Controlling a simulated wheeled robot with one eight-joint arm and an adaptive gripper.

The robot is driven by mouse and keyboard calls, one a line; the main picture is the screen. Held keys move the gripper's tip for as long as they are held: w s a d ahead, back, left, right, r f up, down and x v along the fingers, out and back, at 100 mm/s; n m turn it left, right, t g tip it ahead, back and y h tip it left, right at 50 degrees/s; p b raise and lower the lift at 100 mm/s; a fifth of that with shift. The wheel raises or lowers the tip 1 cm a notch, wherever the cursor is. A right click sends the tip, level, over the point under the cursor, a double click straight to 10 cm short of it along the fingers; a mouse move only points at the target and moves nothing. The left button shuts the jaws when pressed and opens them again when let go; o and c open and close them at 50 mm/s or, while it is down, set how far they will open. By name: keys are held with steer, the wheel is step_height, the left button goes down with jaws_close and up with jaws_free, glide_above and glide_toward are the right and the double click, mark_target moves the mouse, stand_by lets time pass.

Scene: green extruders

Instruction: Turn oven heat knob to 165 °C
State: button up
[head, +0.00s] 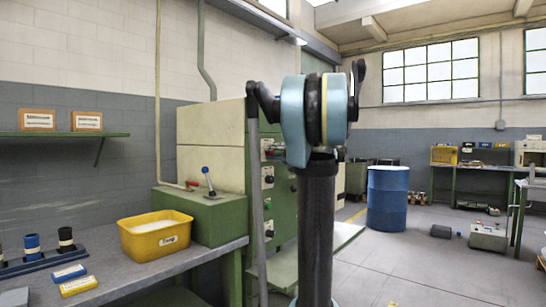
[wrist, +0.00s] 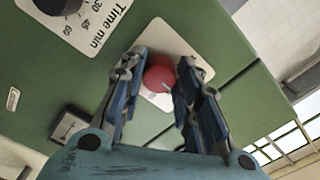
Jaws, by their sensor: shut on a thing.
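A round red knob (wrist: 158,78) with a small light mark sits on a pale plate (wrist: 160,38) on a green panel in the wrist view. My gripper (wrist: 163,72) has one finger on each side of the red knob and is shut on it. No heat scale or number is readable around it, so its setting cannot be told. A black knob (wrist: 58,5) at the top left sits on a plate marked "Time min" with 30, 45 and 60.
A small square gauge-like part (wrist: 70,128) is on the panel at the lower left of the wrist view. In the head view, a yellow bin (head: 155,240) stands on the bench at left. A blue drum (head: 387,198) stands on open floor at right.

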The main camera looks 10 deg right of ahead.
steer(key=m, duration=1.1)
steer(key=shift+m, duration=0.4)
stand_by(0.3)
steer(key=o, duration=1.1)
steer(key=shift+c, duration=0.2)
steer(key=v, duration=1.2)
steer(key=shift+w+f, duration=0.1)
